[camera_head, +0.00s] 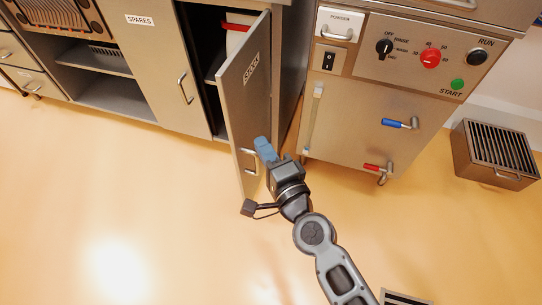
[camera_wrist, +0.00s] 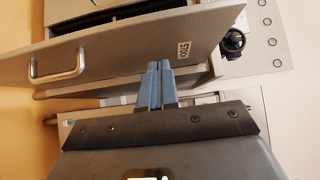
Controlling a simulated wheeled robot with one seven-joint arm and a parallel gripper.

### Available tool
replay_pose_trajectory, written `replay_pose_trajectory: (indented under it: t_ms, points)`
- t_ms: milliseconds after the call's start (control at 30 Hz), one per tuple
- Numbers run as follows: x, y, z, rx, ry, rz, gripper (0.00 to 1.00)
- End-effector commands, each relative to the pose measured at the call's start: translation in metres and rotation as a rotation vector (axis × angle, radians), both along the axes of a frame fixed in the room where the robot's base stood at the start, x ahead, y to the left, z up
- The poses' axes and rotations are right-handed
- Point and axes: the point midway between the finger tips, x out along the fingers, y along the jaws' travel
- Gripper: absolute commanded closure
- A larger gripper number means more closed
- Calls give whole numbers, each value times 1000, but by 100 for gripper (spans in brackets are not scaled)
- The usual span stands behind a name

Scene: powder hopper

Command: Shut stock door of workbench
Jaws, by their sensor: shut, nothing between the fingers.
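The grey stock door (camera_head: 246,95) of the workbench stands ajar, swung out into the room. Its outer face, with the STOCK label and a bar handle (camera_head: 249,158), is turned to the right. A dark gap shows between it and the SPARES door. My gripper (camera_head: 262,141) is shut and empty, beside the outer face near the handle. In the wrist view, the blue fingers (camera_wrist: 158,66) point at the stock door (camera_wrist: 125,48), between the handle (camera_wrist: 58,66) and the label. I cannot tell whether the fingertips touch the door.
The SPARES door (camera_head: 160,60) is flush at left, with open shelves (camera_head: 100,95) beyond it. A machine (camera_head: 350,115) with knobs and blue and red valve levers stands close at right. A grated box (camera_head: 490,165) sits at far right. The floor (camera_head: 130,210) in front is clear.

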Motion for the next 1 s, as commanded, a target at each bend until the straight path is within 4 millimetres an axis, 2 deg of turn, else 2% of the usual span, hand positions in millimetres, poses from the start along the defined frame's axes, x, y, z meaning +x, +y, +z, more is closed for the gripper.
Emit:
replay_pose_trajectory:
  t_ms: [33, 233, 300, 500, 1000]
  points:
    - [10, 5, 1, 2, -1, 1, 100]
    - [43, 20, 1, 1, -2, 0, 100]
    - [45, 33, 1, 0, 0, 3, 100]
    - [51, 51, 0, -1, 0, 1, 100]
    - [53, 56, 0, -1, 0, -1, 100]
